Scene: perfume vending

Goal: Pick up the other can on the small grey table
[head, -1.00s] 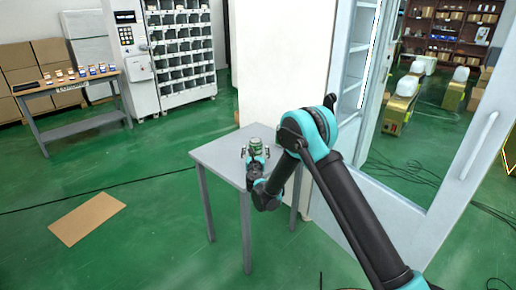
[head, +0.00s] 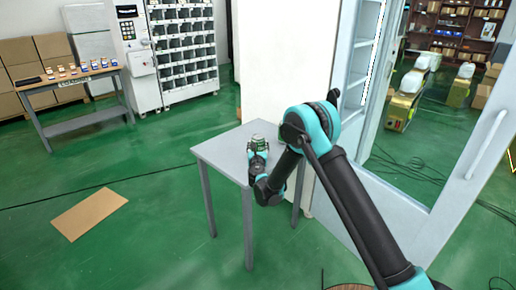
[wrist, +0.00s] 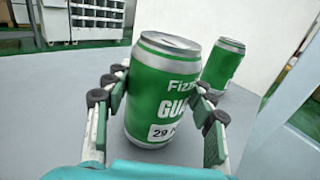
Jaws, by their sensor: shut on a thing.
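A green and silver can (wrist: 162,90) with white lettering stands upright between my fingers in the wrist view. My gripper (wrist: 158,105) is shut on it, one finger on each side. The small grey table (head: 222,158) lies under the gripper, and the gripper also shows in the head view (head: 258,151) over the table top. I cannot tell whether the held can touches the table.
A white wall block (head: 284,70) stands right behind the table, with a pale glass-fronted cabinet (head: 350,110) to its right. A vending machine (head: 135,60) and a table with small boxes (head: 85,83) stand far left. Flat cardboard (head: 88,214) lies on the green floor.

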